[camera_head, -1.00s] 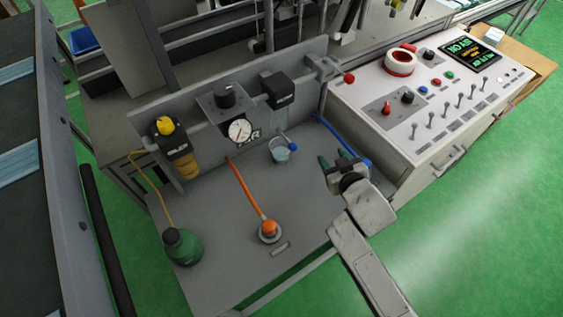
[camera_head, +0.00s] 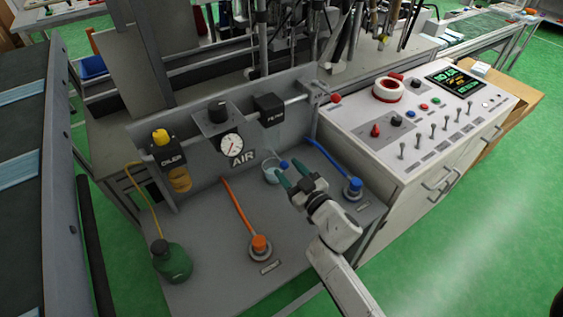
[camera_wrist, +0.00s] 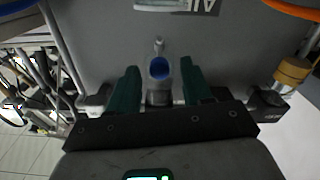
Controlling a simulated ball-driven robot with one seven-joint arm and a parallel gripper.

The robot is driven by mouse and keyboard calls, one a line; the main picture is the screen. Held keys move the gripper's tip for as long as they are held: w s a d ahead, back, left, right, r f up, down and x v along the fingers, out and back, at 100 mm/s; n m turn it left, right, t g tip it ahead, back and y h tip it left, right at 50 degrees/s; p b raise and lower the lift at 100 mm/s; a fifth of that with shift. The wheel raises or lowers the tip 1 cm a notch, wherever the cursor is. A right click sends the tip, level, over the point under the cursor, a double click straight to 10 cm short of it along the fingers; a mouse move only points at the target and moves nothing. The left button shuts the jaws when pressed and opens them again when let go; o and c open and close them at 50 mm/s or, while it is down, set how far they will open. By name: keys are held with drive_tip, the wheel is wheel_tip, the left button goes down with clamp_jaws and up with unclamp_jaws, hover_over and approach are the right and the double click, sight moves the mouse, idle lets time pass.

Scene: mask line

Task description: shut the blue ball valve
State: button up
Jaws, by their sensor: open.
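A small blue ball (camera_head: 284,163) on a short silver stem sits beside a clear bowl (camera_head: 271,174) under the filter, in front of the grey back panel. My gripper (camera_head: 288,169) has green fingers, open and empty, with their tips close to the ball. In the wrist view the blue ball (camera_wrist: 160,68) appears between the two fingers (camera_wrist: 158,82), with clear space on both sides. I cannot tell whether its depth is level with the fingertips. The silver stem (camera_wrist: 159,46) runs away from my gripper.
A blue hose fitting (camera_head: 353,188) stands right of my gripper, and an orange fitting (camera_head: 260,246) stands front left. A pressure gauge (camera_head: 231,145) and a yellow-topped oiler (camera_head: 164,150) are on the panel. A green bottle (camera_head: 172,262) stands front left. The control console (camera_head: 420,120) is at right.

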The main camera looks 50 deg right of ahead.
sight(282, 162)
drive_tip(key=shift+x, duration=2.1)
clamp_jaws()
